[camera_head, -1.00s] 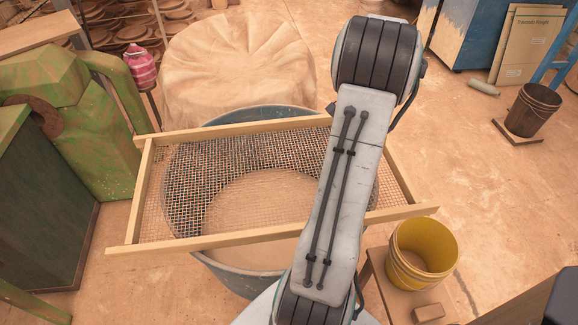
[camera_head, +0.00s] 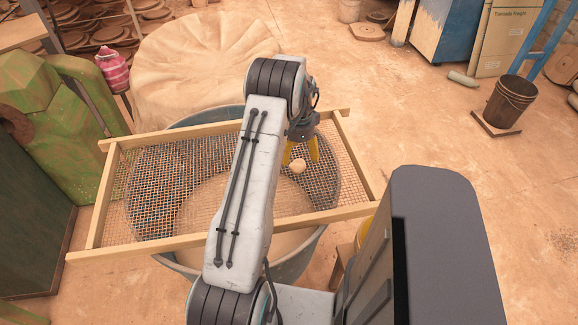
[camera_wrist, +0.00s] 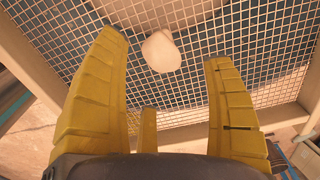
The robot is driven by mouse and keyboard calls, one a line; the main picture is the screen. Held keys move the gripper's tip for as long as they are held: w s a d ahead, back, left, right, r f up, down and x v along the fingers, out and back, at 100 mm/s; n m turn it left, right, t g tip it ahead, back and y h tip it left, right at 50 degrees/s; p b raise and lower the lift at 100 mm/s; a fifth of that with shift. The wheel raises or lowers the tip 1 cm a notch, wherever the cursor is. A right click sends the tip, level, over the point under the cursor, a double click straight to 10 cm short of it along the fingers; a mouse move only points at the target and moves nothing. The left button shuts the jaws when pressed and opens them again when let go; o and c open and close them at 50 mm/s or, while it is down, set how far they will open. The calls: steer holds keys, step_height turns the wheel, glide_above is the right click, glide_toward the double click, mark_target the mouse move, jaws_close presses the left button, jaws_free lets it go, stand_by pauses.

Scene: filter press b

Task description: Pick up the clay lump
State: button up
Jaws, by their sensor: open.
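The clay lump (camera_head: 298,165) is small, pale and rounded. It rests on the wire mesh of the wood-framed sieve (camera_head: 150,241), near the right part of the mesh. My gripper (camera_head: 301,153) has yellow fingers and hangs over the mesh beside the lump. In the wrist view my gripper (camera_wrist: 165,50) is open and empty, its fingers apart and not visibly touching the lump.
The sieve lies across a large round tub (camera_head: 290,268) of pale slurry. A cloth-covered mound (camera_head: 200,60) stands behind it and a green machine (camera_head: 70,120) at left. A yellow bucket (camera_head: 363,232) is mostly hidden at right.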

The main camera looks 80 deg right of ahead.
mark_target(298, 163)
steer(key=shift+w+d+f+p, duration=0.1)
steer(key=shift+f+p, duration=0.65)
steer(key=shift+f, duration=2.45)
steer(key=c, duration=1.3)
steer(key=shift+r, duration=0.2)
